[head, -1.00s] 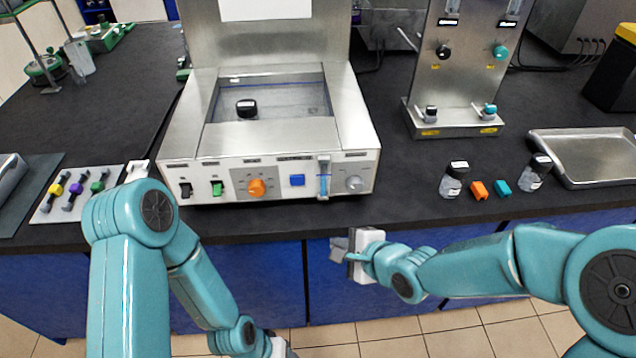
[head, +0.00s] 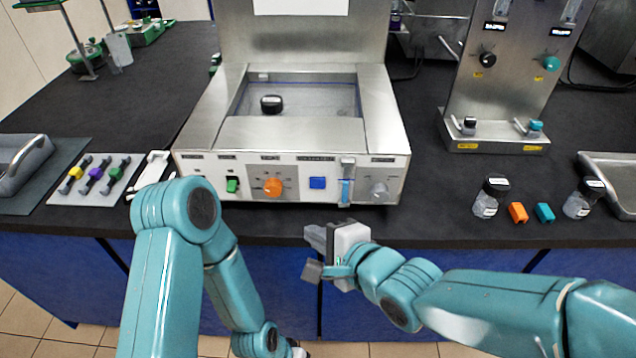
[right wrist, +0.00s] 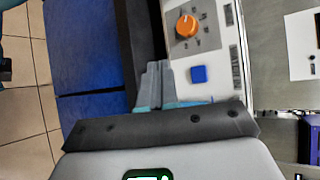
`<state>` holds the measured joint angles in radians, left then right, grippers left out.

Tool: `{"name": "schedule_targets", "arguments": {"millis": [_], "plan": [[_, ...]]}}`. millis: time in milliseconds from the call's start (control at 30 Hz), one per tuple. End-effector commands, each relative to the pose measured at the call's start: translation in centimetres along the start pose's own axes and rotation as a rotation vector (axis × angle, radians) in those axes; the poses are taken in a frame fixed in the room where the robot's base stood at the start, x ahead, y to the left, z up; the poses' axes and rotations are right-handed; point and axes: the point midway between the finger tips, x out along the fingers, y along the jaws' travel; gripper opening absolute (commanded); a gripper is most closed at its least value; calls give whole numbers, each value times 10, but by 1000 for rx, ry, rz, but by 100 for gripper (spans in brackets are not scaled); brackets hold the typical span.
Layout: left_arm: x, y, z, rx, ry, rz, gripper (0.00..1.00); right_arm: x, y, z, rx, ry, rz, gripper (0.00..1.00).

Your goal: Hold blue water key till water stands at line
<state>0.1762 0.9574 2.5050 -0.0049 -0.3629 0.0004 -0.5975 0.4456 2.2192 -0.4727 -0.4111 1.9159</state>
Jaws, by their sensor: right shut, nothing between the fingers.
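The blue water key (head: 317,183) is a square button on the white front panel of the steel bath (head: 292,135), right of the orange knob. It also shows in the right wrist view (right wrist: 198,74). Right of it is an upright gauge tube (head: 346,182) with blue in its lower part; I cannot make out the line. My right gripper (head: 314,252) is shut and empty, in front of the bench edge and below the key, apart from it. In the right wrist view its grey fingertips (right wrist: 156,80) are beside the key. My left gripper (head: 296,350) is barely visible at the bottom edge.
The orange knob (head: 273,187), green switch (head: 232,185) and grey knob (head: 378,191) flank the key on the panel. A black-capped item (head: 271,103) is in the basin. Jars and small blocks stand right on the dark bench (head: 440,215).

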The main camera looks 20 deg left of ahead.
Motion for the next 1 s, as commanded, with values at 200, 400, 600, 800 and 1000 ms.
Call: {"name": "schedule_targets", "arguments": {"millis": [200, 400, 600, 800, 1000], "plan": [[-10, 4, 0, 0, 0, 0, 53, 14, -13, -14, 2, 3, 1, 0], [-21, 8, 0, 0, 0, 0, 53, 35, -30, -30, 2, 4, 1, 0], [-42, 15, 1, 0, 1, 0, 53, 50, -43, -40, 4, 4, 1, 0], [-49, 18, 1, 0, 0, 0, 53, 59, -45, -46, 2, 2, 1, 0], [-49, 18, 1, 0, 0, 0, 53, 60, -44, -48, 1, 2, 0, 0]]}}
